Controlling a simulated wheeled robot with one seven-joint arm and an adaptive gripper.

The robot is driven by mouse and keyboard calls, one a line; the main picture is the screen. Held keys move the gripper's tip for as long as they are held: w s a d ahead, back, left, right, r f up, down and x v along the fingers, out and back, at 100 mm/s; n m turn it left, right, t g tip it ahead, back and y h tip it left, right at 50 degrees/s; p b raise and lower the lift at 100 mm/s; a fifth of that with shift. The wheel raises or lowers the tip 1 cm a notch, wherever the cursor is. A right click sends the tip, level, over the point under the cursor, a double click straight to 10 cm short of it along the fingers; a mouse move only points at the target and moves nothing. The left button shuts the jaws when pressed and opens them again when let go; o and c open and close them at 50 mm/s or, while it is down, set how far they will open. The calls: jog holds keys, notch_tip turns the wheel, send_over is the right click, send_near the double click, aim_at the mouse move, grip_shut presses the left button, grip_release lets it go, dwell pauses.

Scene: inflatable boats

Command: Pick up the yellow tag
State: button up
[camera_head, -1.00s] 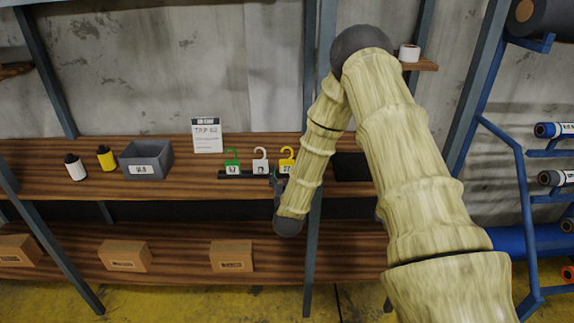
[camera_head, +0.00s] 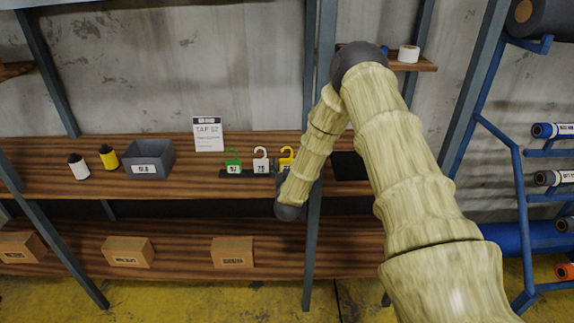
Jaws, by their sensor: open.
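The yellow tag (camera_head: 287,156) is a hook-shaped tag with a white label. It stands at the right end of a row on a dark holder (camera_head: 236,174) on the upper wooden shelf. A white tag (camera_head: 261,160) and a green tag (camera_head: 233,162) stand to its left. My gripper (camera_head: 281,178) is just below and in front of the yellow tag, open, with only a small part showing. My forearm and wrist hide most of it and the lower right of the yellow tag. I cannot tell whether it touches the tag.
A grey bin (camera_head: 147,160), a yellow bottle (camera_head: 108,157), a white bottle (camera_head: 78,167) and a sign (camera_head: 208,134) stand to the left on the shelf. A shelf post (camera_head: 312,240) is close to my wrist. Cardboard boxes (camera_head: 128,252) sit on the lower shelf.

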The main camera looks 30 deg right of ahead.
jog(key=c, duration=1)
jog(key=shift+r, duration=0.2)
